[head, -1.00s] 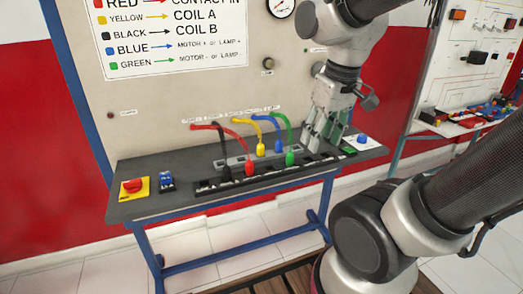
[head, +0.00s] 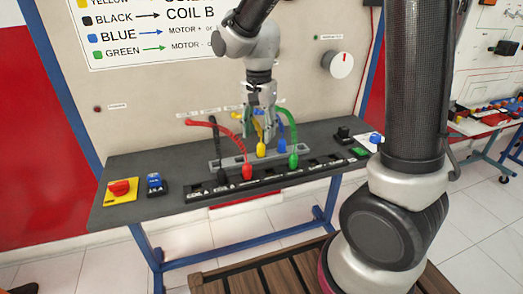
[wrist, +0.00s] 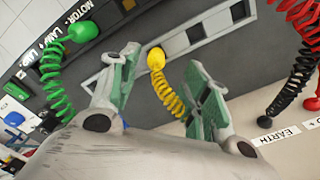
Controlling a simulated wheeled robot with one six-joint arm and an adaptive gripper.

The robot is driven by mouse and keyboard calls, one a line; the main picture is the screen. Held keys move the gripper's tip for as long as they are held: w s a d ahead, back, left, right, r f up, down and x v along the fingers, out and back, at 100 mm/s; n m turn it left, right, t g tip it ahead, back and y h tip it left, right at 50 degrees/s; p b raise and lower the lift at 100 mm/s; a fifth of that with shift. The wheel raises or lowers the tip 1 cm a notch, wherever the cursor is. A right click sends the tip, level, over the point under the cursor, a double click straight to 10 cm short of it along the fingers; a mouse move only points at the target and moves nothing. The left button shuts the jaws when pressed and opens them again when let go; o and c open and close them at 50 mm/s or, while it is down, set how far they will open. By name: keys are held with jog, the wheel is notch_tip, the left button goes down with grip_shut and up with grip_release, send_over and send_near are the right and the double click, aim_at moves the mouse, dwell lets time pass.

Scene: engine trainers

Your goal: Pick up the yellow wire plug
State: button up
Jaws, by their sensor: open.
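The yellow wire plug (head: 261,150) stands upright in the grey socket strip on the bench, with its yellow coiled wire rising behind it. In the wrist view the yellow plug (wrist: 156,59) shows between my two fingers, with its coil running down toward the right finger. My gripper (head: 259,128) is just above and behind the plug in the head view. It is open, and its green-padded fingers (wrist: 161,66) stand apart on either side of the plug, with no clear contact.
The red plug (head: 247,171) and black plug (head: 222,177) stand close on the left, the green plug (head: 293,160) close on the right. Their wires arch near my gripper. The upright panel (head: 330,110) rises behind the bench. A red button (head: 119,188) sits at the bench's left end.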

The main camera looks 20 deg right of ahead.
aim_at(261, 143)
jog(key=f, duration=0.6)
jog(key=shift+s+d, duration=0.15)
jog(key=shift+d, duration=0.05)
jog(key=c, duration=1)
